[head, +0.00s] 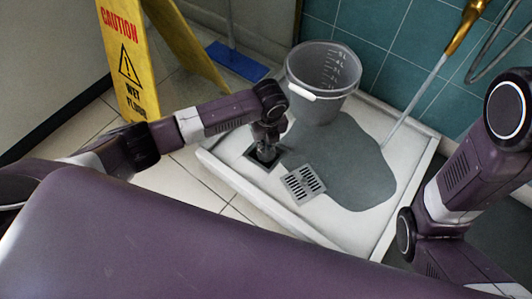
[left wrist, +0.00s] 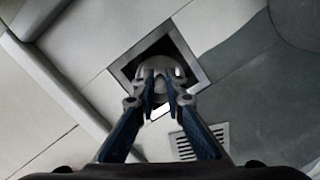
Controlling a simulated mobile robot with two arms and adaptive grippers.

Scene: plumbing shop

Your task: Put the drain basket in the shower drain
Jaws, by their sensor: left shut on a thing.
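The square shower drain (head: 254,162) is an open dark recess with a metal frame in the left corner of the white shower tray (head: 339,228). It also shows in the left wrist view (left wrist: 193,59). My left gripper (head: 265,149) points down over the drain. In the left wrist view its two fingers (left wrist: 161,88) are shut on the drain basket (left wrist: 160,68), a small rounded grey piece. The basket is over or within the drain opening; I cannot tell how deep. The fingers hide part of it. My right arm shows at the right, but its gripper is out of view.
A slotted drain grate (head: 304,184) lies on the tray beside the drain, at the edge of a grey puddle (head: 350,165). A grey bucket (head: 318,85) stands behind. A yellow wet-floor sign (head: 127,55) and a blue mop or broom head (head: 237,62) stand at the back left.

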